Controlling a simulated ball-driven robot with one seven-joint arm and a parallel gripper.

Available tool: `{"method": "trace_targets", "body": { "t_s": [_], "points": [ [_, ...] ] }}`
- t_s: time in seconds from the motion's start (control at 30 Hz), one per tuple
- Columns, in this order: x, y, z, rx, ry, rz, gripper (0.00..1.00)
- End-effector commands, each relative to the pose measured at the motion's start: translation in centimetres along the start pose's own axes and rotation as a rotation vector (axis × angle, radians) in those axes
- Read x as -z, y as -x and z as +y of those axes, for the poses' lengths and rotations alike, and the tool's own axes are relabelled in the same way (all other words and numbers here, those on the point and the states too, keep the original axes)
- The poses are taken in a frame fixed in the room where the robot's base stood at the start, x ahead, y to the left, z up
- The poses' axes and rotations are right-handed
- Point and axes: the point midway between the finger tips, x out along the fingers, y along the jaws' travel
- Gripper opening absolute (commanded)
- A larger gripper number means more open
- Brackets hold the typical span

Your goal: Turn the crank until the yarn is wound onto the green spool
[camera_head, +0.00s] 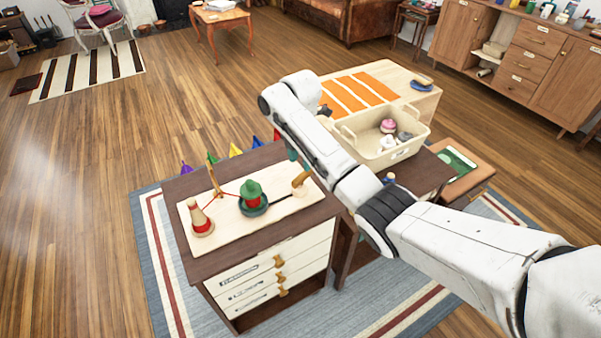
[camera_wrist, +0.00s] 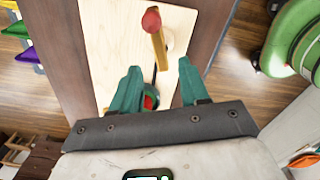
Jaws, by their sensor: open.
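The winder board (camera_head: 228,222) lies on the small dark-topped cabinet. The green spool (camera_head: 251,190) stands mid-board in a dark round base, with red yarn showing on it. A tan cone with red yarn (camera_head: 202,224) stands at the left end. A red strand runs from there by the wooden post (camera_head: 215,182) toward the spool. The wooden crank (camera_head: 301,181) is at the right end; its arm and red knob (camera_wrist: 151,20) show in the wrist view. My gripper (camera_wrist: 160,75) is open and empty, its teal fingers above the board, apart from the crank. The spool is mostly hidden between them there.
A cream basket (camera_head: 378,158) with several small items stands right of the cabinet, behind my arm. Coloured pointed pieces (camera_head: 236,151) line the cabinet's far side. Drawers with wooden pulls (camera_head: 279,277) face the front. Open floor lies at left.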

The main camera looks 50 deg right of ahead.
Motion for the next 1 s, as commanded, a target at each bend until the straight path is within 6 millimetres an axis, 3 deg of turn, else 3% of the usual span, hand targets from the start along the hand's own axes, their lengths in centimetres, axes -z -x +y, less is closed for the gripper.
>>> {"method": "trace_targets", "body": {
  "t_s": [0.1,0.33,0.77,1.0],
  "points": [
    [0.0,-2.3,-0.1,0.004,0.0,0.0,0.45],
    [0.0,-5.3,-0.1,0.002,0.0,0.0,0.45],
    [0.0,-6.1,0.0,0.0,0.0,0.0,0.45],
    [0.0,-6.1,0.0,0.0,0.0,0.0,0.22]
  ]
}}
